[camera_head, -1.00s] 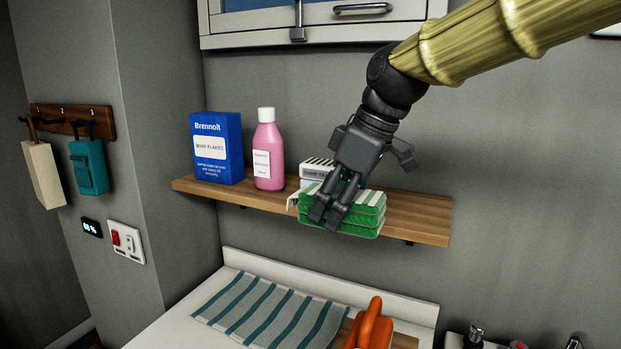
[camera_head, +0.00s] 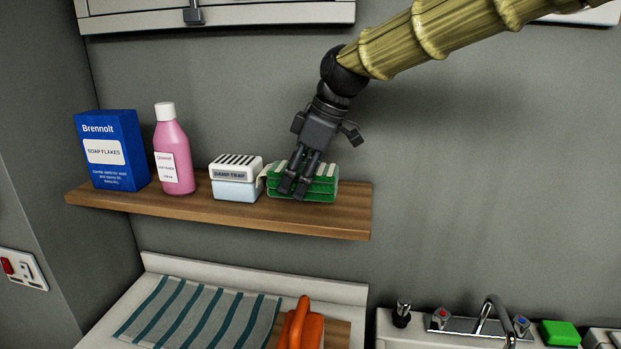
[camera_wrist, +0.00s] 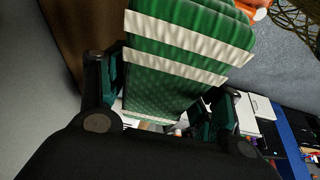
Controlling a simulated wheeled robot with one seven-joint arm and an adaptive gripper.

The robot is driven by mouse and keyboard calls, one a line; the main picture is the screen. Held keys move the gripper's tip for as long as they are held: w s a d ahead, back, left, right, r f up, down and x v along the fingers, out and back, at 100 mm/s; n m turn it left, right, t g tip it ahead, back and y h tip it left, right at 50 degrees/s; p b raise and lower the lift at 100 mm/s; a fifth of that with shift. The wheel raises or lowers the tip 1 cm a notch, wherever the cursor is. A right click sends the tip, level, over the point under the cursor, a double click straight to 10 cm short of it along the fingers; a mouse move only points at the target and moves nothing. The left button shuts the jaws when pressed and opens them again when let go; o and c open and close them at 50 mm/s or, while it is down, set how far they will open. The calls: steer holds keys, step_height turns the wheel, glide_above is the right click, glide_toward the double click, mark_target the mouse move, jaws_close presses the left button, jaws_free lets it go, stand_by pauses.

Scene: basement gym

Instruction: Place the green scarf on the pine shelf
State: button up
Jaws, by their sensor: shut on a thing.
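The green scarf (camera_head: 322,187) is folded in a stack with pale stripes. In the head view it is at the right part of the pine shelf (camera_head: 340,221), just right of the damp trap box. My gripper (camera_head: 293,187) reaches down from above and is shut on the scarf. In the wrist view the scarf (camera_wrist: 165,90) fills the space between the two fingers. The scarf's underside is not clear, so I cannot tell whether it rests on the board or hangs just above it.
A blue soap flakes box (camera_head: 112,150), a pink bottle (camera_head: 172,150) and a white damp trap box (camera_head: 236,178) stand left on the shelf. The bare right end is narrow. Below are a striped cloth (camera_head: 200,315), an orange object (camera_head: 300,330) and a tap (camera_head: 490,318).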

mark_target(312, 204)
steer(key=shift+w+d+f+p, duration=0.1)
steer(key=shift+w+d+p, duration=0.2)
steer(key=shift+w+d, duration=0.35)
steer(key=shift+w+d+p, duration=0.25)
steer(key=shift+w+d, duration=0.2)
steer(key=shift+w, duration=0.3)
steer(key=shift+w+d+f+p, duration=0.15)
steer(key=shift+d+p, duration=0.05)
steer(key=shift+p, duration=0.15)
step_height(312, 204, down, 4)
steer(key=shift+w+r+p, duration=0.1)
steer(key=shift+r+p, duration=0.15)
steer(key=shift+p, duration=0.55)
steer(key=o, duration=1.1)
steer(key=shift+f, duration=0.1)
steer(key=b+v, duration=0.3)
steer(key=v, duration=0.9)
steer(key=shift+b, duration=0.4)
